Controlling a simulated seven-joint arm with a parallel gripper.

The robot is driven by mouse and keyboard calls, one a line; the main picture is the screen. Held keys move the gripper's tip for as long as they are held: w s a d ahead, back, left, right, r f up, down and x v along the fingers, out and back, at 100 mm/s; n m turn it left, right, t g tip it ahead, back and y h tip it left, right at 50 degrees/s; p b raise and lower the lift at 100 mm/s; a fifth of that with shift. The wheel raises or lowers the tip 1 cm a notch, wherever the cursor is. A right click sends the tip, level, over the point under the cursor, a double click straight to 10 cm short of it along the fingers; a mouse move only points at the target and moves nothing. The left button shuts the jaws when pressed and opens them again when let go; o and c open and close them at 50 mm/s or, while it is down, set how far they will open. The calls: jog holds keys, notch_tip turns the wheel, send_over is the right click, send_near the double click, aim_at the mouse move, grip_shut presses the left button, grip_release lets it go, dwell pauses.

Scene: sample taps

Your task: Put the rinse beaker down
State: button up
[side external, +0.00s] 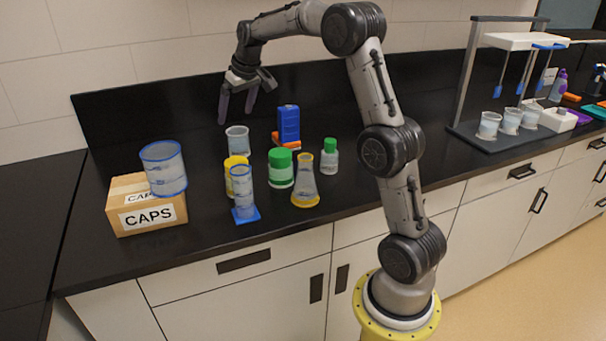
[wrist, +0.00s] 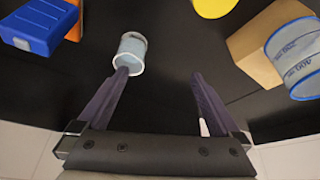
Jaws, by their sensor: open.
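A larger blue-rimmed beaker (side external: 164,170) seems to rest on the cardboard CAPS box (side external: 130,220); in the wrist view this beaker (wrist: 298,62) is at the right edge. My gripper (side external: 237,103) is open and empty, above the counter near the small beaker. In the wrist view my gripper (wrist: 160,74) has its left fingertip overlapping the small beaker's edge; contact cannot be told.
A blue box (side external: 288,123), a green-lidded jar (side external: 281,168), a small green-capped bottle (side external: 330,157), a flask (side external: 305,182), a graduated cylinder (side external: 243,190) and a yellow container (side external: 233,163) crowd the counter. A rack (side external: 480,135) with several cups stands at right.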

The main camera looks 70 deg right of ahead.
jog(key=s+a+r+n, duration=0.1)
jog(key=s+a+r, duration=0.2)
jog(key=s+a, duration=0.55)
jog(key=s+a+r+n, duration=0.1)
jog(key=s+a+r, duration=0.2)
jog(key=s+a, duration=0.5)
jog(key=s+a+f+n, duration=0.1)
jog(key=s+a+f, duration=0.2)
jog(key=s, duration=0.5)
jog(key=s+a+f+t+y, duration=0.1)
jog(key=s+a+f, duration=0.3)
jog(key=s, duration=0.4)
jog(key=shift+a+n, duration=0.4)
jog(key=shift+a, duration=0.4)
jog(key=shift+f, duration=0.1)
